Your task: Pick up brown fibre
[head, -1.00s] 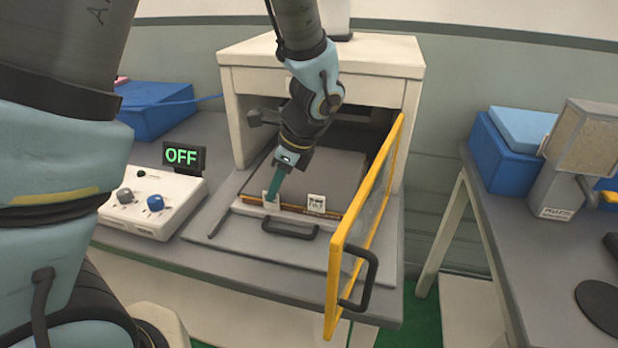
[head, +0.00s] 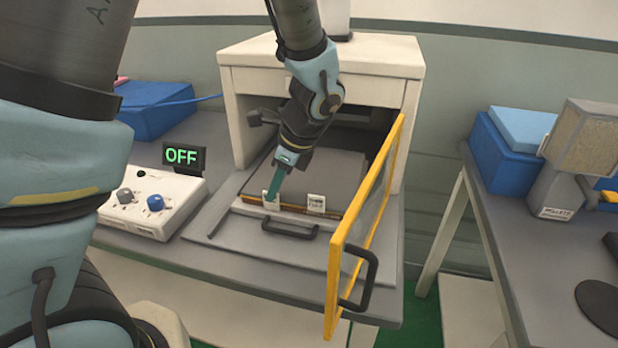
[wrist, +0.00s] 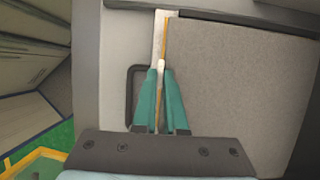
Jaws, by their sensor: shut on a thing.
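A flat grey-brown slab (head: 322,178) lies in the open front of the white cabinet, with thin orange and brown layers along its front edge. Two white tabs show on that edge, the left tab (head: 270,198) and the right tab (head: 316,204). Which layer is the brown fibre I cannot tell. My gripper (head: 273,186) reaches down to the left tab. In the wrist view its teal fingers (wrist: 160,84) are shut on a thin white tab at the slab's edge, beside an orange strip. The slab (wrist: 235,90) fills the right of that view. The fingers hide part of the tab.
The cabinet (head: 330,55) stands over the slab. Its yellow-framed door (head: 340,250) is swung open to the right. A black handle (head: 290,231) sits in front of the slab. A control box (head: 155,200) with an OFF display stands left. Another bench (head: 510,215) stands right.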

